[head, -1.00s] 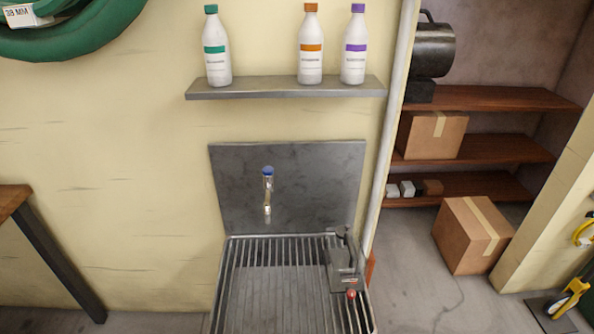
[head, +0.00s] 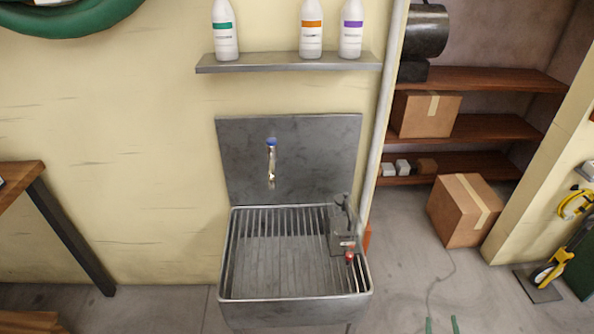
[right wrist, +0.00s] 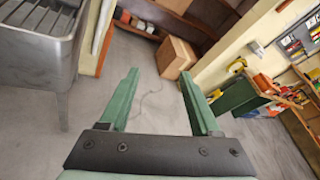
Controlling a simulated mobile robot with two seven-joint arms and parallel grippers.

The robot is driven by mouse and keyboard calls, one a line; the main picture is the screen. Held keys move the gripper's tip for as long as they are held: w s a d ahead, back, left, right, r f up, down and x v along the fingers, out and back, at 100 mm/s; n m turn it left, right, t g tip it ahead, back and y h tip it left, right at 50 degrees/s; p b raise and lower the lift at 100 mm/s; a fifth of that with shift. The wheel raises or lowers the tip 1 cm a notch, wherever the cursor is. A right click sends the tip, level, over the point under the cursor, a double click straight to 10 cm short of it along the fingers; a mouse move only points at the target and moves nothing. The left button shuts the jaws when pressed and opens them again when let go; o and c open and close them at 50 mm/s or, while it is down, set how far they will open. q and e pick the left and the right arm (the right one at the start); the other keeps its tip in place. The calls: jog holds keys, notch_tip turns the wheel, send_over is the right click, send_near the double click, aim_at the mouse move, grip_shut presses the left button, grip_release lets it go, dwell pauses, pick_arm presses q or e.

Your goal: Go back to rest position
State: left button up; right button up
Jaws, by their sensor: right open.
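Bare floor lies beyond the fingers. My left gripper is not in view. The metal sink (head: 297,308) stands against the wall below a tap (head: 271,165). A grey device with a red knob (head: 342,240) sits at the sink's right side. The sink's corner also shows in the right wrist view (right wrist: 35,48).
A shelf (head: 290,63) with three bottles is above the sink. A cardboard box (head: 465,210) stands on the floor by the brown shelves (head: 490,127). A table (head: 22,182) is at the left. A yellow-and-black tool (head: 550,265) leans at the right.

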jog(key=d+r, duration=0.2)
jog(key=d, duration=0.3)
jog(key=s+a+f+m+g+y, duration=0.1)
jog(key=s+a+f+m+g, duration=0.3)
jog(key=m, duration=0.5)
jog(key=s+a+f+m+g+y, duration=0.1)
jog(key=s+a+m, duration=0.2)
jog(key=s+m, duration=0.5)
jog(key=s+a+r+m+y, duration=0.1)
jog(key=a+r+m+y, duration=0.1)
jog(key=a+m, duration=0.7)
jog(key=s+a+r+m+y, duration=0.1)
jog(key=a+r+m+y, duration=0.2)
jog(key=a+m, duration=0.6)
jog(key=shift+a+r+y, duration=0.25)
jog(key=shift+r+y, duration=0.05)
jog(key=shift+r, duration=0.45)
